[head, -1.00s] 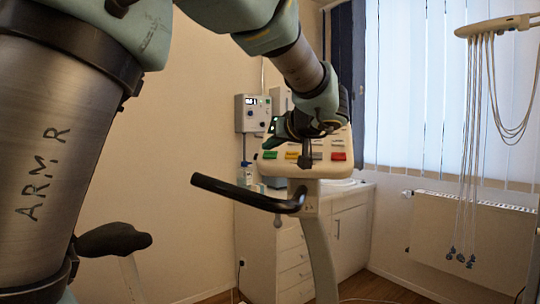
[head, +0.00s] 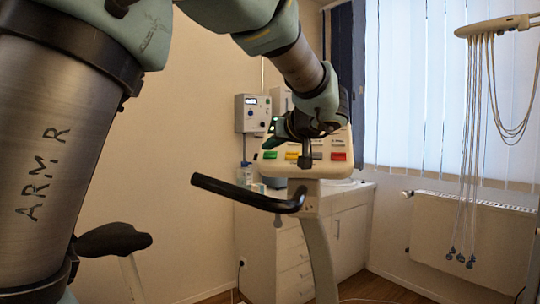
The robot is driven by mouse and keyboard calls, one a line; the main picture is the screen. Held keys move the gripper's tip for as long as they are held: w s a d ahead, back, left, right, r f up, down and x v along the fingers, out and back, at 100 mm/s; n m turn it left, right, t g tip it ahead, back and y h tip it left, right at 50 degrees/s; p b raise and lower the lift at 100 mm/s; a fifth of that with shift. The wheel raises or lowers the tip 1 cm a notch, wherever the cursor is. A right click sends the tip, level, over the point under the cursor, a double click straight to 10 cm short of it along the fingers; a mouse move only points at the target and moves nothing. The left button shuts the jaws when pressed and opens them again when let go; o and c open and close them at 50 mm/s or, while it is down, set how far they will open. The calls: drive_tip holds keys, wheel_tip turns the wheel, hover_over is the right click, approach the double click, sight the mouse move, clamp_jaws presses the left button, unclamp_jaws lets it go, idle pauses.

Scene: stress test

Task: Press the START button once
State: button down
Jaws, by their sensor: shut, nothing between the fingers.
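The console (head: 284,169) of an exercise bike carries a row of coloured buttons: green (head: 270,155), orange (head: 291,155), grey (head: 317,156) and red (head: 338,156). Their labels are too small to read, so I cannot tell by text which is START. My gripper (head: 304,162) is shut and empty, pointing down in front of the console between the orange and grey buttons. I cannot tell whether its tips touch the panel. My wrist hides the console's upper middle. The green button is uncovered, left of my fingertips.
A black handlebar (head: 245,193) sticks out left below the console, and a saddle (head: 112,240) is at lower left. A white cabinet (head: 277,250) and wall box (head: 252,114) stand behind. Cables (head: 477,150) hang at right, before a radiator (head: 470,238).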

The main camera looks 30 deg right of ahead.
drive_tip(key=shift+f, duration=0.15)
drive_tip(key=shift+w+d+f+b, duration=0.15)
drive_tip(key=shift+f+b, duration=0.1)
drive_tip(key=shift+b, duration=0.6)
drive_tip(key=shift+w+d+f+b, duration=0.15)
drive_tip(key=shift+w+f+b, duration=0.1)
drive_tip(key=shift+b, duration=0.4)
idle(0.5)
drive_tip(key=shift+s, duration=0.1)
idle(0.3)
drive_tip(key=shift+s+a+r+b, duration=0.3)
drive_tip(key=shift+r+b, duration=0.1)
drive_tip(key=shift+r, duration=0.2)
drive_tip(key=shift+s+a+r+b, duration=0.15)
drive_tip(key=shift+s+a+r, duration=0.2)
drive_tip(key=shift+r, duration=0.3)
drive_tip(key=shift+s+a+r+b, duration=0.1)
drive_tip(key=shift+s+a+r, duration=0.3)
drive_tip(key=shift+r, duration=0.3)
drive_tip(key=shift+s+a+r+b, duration=0.2)
drive_tip(key=shift+s+r, duration=0.25)
drive_tip(key=shift+r, duration=0.2)
